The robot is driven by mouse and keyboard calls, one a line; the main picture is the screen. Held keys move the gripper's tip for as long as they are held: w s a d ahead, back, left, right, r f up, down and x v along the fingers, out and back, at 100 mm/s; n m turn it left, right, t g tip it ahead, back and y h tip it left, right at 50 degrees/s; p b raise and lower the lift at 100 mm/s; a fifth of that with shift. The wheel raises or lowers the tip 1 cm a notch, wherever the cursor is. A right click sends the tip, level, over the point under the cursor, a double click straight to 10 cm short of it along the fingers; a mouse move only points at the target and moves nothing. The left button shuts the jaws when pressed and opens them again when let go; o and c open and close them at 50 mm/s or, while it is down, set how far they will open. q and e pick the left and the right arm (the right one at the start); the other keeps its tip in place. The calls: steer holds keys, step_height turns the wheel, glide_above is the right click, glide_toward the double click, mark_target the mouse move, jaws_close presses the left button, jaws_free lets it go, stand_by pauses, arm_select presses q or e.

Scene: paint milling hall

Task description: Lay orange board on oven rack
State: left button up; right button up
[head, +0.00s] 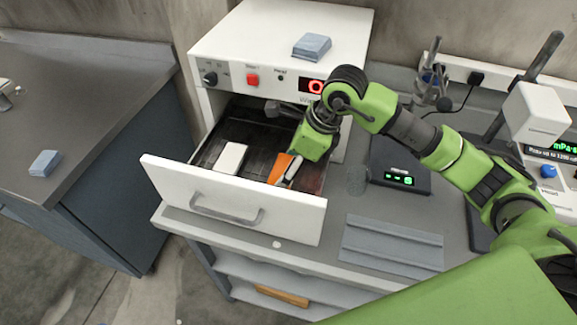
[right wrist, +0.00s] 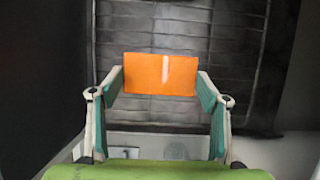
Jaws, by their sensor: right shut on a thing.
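The orange board (head: 281,167) is between the fingers of my right gripper (head: 290,176), inside the open oven drawer. In the right wrist view the orange board (right wrist: 160,74) spans the gap between both fingertips of the right gripper (right wrist: 160,82). That gripper is shut on it. The dark wire oven rack (head: 203,158) lies in the drawer and also shows behind the board in the wrist view (right wrist: 185,32). I cannot tell whether the board touches the rack. My left gripper is not in view.
A white board (head: 231,157) lies on the rack left of the orange one. The white drawer front (head: 228,198) with its handle stands out from the oven (head: 270,40). A scale (head: 399,165) stands to the right.

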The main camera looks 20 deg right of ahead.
steer(key=shift+f, duration=0.15)
steer(key=o, duration=1.1)
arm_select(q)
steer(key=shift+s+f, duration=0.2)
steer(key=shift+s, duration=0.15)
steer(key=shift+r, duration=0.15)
arm_select(e)
steer(key=shift+r, duration=0.4)
arm_select(q)
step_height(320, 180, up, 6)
steer(key=p, duration=0.5)
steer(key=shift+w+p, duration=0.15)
steer(key=shift+p, duration=0.15)
arm_select(e)
steer(key=v, duration=1.1)
steer(key=shift+s+d+r, duration=0.2)
steer(key=shift+r, duration=0.05)
